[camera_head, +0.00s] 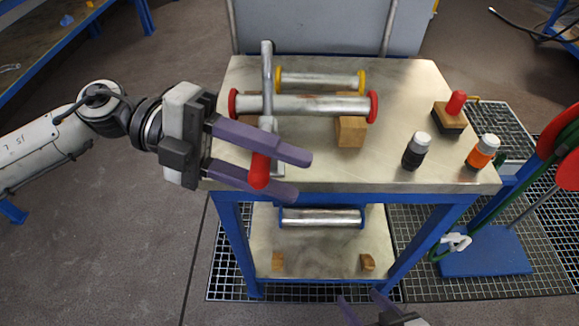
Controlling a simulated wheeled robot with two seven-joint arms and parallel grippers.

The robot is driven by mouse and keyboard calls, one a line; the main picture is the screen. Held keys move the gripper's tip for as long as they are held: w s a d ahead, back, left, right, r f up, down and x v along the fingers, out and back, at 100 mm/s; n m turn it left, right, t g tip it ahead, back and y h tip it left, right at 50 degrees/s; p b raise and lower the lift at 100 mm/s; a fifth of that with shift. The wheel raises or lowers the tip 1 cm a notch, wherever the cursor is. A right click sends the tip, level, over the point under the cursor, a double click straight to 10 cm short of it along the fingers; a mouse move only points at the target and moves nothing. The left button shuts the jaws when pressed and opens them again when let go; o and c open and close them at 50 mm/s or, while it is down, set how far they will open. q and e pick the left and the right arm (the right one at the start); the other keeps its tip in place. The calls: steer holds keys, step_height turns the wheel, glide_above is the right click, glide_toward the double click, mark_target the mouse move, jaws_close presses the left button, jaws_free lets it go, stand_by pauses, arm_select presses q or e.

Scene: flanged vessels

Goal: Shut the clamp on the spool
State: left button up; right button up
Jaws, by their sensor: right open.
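The spool with red flanged ends (320,106) lies across the steel table top, its right part on a wooden block. A grey metal clamp (267,72) crosses the spool near its left flange. Its red handle (259,172) points toward the front edge of the table. My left gripper (303,175) comes in from the left, with its purple fingers apart and the red handle between them. I cannot tell whether the fingers press on the handle. They hide part of the clamp's base. My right gripper (366,302) is open at the bottom edge, in front of the table, away from the spool.
A yellow-ended spool (320,82) lies behind. A red-knobbed block (452,112), a black bottle (416,151) and an orange bottle (482,153) stand at the right. A blue-ended spool (320,218) is on the lower shelf. The table's front middle is clear.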

arm_select(q)
steer(key=shift+s+d+f, duration=0.15)
steer(key=shift+s+d, duration=0.05)
steer(key=shift+d, duration=0.5)
arm_select(e)
steer(key=shift+w+r, duration=0.1)
steer(key=shift+w, duration=0.2)
steer(key=shift+w, duration=0.1)
arm_select(q)
jaws_close()
arm_select(e)
steer(key=shift+r, duration=0.1)
